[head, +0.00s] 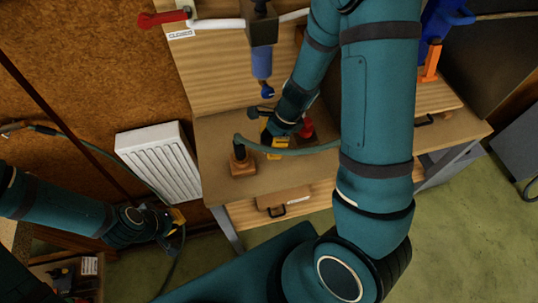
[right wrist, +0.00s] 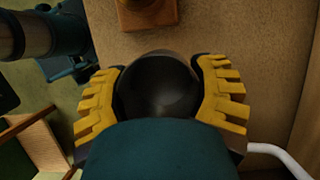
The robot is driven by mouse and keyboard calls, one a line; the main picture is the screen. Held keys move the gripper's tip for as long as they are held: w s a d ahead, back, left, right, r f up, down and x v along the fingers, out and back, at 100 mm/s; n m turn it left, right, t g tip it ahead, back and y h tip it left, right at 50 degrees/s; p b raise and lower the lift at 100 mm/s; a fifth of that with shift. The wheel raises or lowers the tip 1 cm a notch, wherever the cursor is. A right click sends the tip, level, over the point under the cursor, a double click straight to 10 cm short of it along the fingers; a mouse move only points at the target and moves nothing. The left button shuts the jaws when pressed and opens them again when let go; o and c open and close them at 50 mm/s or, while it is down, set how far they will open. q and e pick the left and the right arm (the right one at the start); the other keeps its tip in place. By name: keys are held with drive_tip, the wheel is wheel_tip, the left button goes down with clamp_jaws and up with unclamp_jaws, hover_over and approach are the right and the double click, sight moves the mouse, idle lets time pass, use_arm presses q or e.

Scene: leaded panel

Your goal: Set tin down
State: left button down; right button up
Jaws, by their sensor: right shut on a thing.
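My right gripper (head: 272,142) is low over the brown worktop, just right of a wooden block. In the right wrist view its yellow fingers (right wrist: 161,98) are shut on a dark round thing, which I take for the tin (right wrist: 160,88). In the head view the tin is mostly hidden by the gripper and arm. I cannot tell whether its base touches the worktop. My left gripper (head: 176,218) is off to the left, below the radiator and away from the bench; its fingers are too small to read.
The wooden block (head: 243,166) holds an upright dark piece with a teal cable; it also shows in the right wrist view (right wrist: 146,14). A red object (head: 307,130) stands right of my right gripper. A blue-handled tool (head: 261,62) hangs above. The worktop's front left (head: 215,185) is clear.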

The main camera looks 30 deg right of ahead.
sight(266, 158)
wheel_tip(266, 158, down, 6)
drive_tip(key=shift+r+b, duration=0.1)
drive_tip(key=shift+b, duration=0.95)
drive_tip(key=shift+w, duration=0.1)
drive_tip(key=shift+f, duration=0.2)
drive_tip(key=o, duration=1.4)
drive_tip(key=shift+c, duration=0.2)
drive_tip(key=shift+r, duration=0.1)
